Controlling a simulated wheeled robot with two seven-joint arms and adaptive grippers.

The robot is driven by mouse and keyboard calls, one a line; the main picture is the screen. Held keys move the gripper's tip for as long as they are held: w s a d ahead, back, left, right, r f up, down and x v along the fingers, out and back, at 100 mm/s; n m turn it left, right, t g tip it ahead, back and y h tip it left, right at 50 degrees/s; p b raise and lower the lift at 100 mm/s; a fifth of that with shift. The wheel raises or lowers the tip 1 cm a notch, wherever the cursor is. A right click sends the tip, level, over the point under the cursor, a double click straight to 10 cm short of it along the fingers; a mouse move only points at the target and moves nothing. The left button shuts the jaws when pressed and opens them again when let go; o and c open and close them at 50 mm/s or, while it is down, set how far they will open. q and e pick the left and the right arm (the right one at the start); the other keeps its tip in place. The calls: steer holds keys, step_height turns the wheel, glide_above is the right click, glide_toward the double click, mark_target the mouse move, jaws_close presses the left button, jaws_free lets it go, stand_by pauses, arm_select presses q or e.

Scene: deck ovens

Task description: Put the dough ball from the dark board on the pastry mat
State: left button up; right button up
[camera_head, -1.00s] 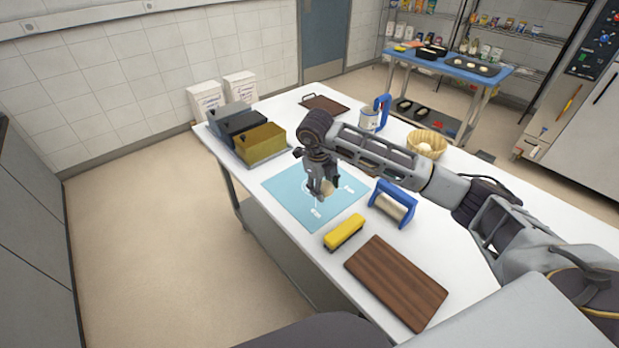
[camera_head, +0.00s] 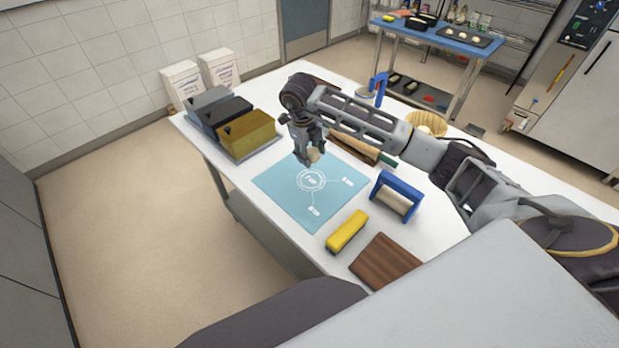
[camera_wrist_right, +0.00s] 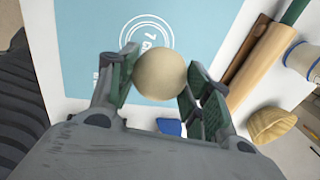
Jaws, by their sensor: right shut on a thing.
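The dough ball (camera_wrist_right: 160,73) is pale and round, held between the two fingers of my right gripper (camera_head: 311,157). In the head view the ball (camera_head: 315,155) shows at the fingertips, over the far part of the light blue pastry mat (camera_head: 290,192). The mat also fills the upper part of the right wrist view (camera_wrist_right: 205,25). I cannot tell exactly how high the ball is above it. The dark wooden board (camera_head: 385,262) lies at the near right of the table with its visible top bare. My left gripper is out of view.
Loaf tins (camera_head: 248,134) stand at the left, a basket (camera_head: 427,122) at the back right.

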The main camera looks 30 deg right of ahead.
steer(key=shift+s+r, duration=0.1)
steer(key=shift+s, duration=0.05)
steer(key=p, duration=0.1)
glide_above(312, 179)
steer(key=shift+s+a+f, duration=0.1)
steer(key=shift+a+f, duration=0.1)
steer(key=shift+f, duration=1.4)
steer(key=shift+s+a+f, duration=0.1)
steer(key=shift+a+f, duration=0.05)
steer(key=shift+f, duration=1.4)
steer(key=shift+f, duration=0.1)
steer(key=shift+f+p, duration=0.45)
steer(key=shift+f, duration=1.35)
steer(key=shift+f, duration=0.1)
